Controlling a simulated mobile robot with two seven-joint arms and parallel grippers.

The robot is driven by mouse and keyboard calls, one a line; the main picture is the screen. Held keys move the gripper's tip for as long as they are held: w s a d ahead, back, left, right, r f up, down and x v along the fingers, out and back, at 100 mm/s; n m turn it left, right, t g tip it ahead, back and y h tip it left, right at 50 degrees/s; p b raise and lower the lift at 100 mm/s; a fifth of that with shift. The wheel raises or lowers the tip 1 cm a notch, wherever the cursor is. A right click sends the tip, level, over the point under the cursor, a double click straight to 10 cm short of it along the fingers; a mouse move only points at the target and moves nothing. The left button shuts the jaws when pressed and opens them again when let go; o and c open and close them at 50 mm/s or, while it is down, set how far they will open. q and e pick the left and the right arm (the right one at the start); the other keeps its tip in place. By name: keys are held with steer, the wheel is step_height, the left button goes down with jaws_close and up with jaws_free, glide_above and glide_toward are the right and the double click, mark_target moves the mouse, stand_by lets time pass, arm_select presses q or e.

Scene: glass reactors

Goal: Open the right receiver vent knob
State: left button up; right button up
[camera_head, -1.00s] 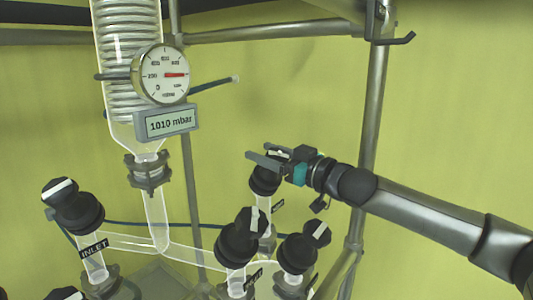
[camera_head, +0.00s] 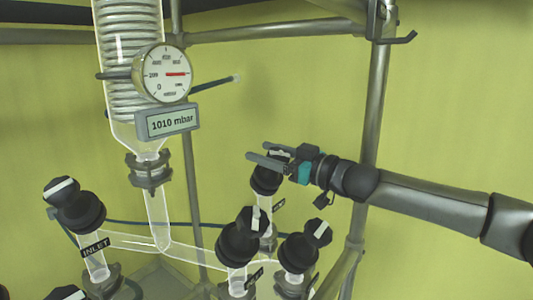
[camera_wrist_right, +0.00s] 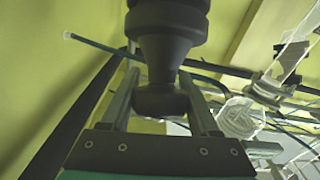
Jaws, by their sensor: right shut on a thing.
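My right gripper (camera_head: 258,151) reaches in from the right and is shut on a black knob (camera_head: 266,180), the rearmost of the group at the lower middle. In the right wrist view the two fingers of the gripper (camera_wrist_right: 158,88) stand on either side of the narrow part of this black knob (camera_wrist_right: 168,55). A small tag (camera_head: 279,204) sits on the glass tube below it, too small to read. The top of the knob is partly hidden by the fingers. My left gripper is not in view.
Close in front stand two more black knobs, one at the middle (camera_head: 240,245) and one to the right (camera_head: 300,252). The INLET knob (camera_head: 73,205) is at the left. A gauge with a 1010 mbar display (camera_head: 167,122) hangs on the glass column. A metal post (camera_head: 375,100) stands behind my arm.

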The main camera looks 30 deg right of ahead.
steer(key=shift+r, duration=0.1)
steer(key=o, duration=1.4)
